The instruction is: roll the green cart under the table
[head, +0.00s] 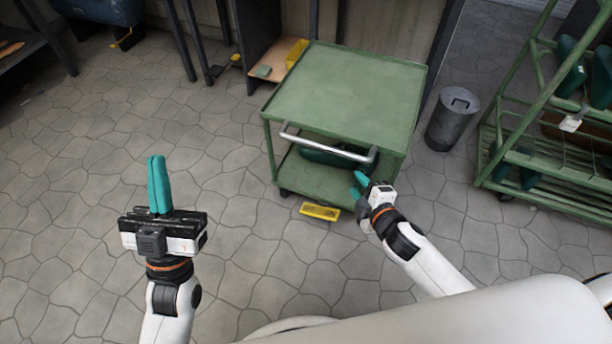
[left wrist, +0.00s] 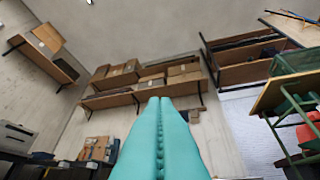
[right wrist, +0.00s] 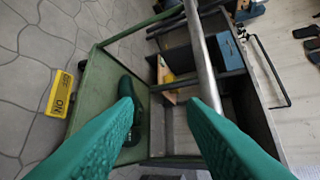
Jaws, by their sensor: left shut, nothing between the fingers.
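The green cart (head: 345,92) stands upright on the stone floor, with a flat empty top and a lower shelf. Its silver handle (head: 325,147) runs along the near side. My right gripper (head: 360,180) is open just below the handle's right end. In the right wrist view, the handle (right wrist: 200,55) passes near the right finger's tip, and the fingers are apart; I cannot tell whether they touch it. My left gripper (head: 156,160) is shut and empty, well left of the cart. Dark legs (head: 181,40) stand behind the cart; the tabletop above them is out of view.
A yellow sign (head: 320,211) lies on the floor before the cart. A grey bin (head: 453,118) stands to its right, then a green rack (head: 540,100). A yellow container (head: 297,53) sits on a low wooden board behind the cart. The floor at left is clear.

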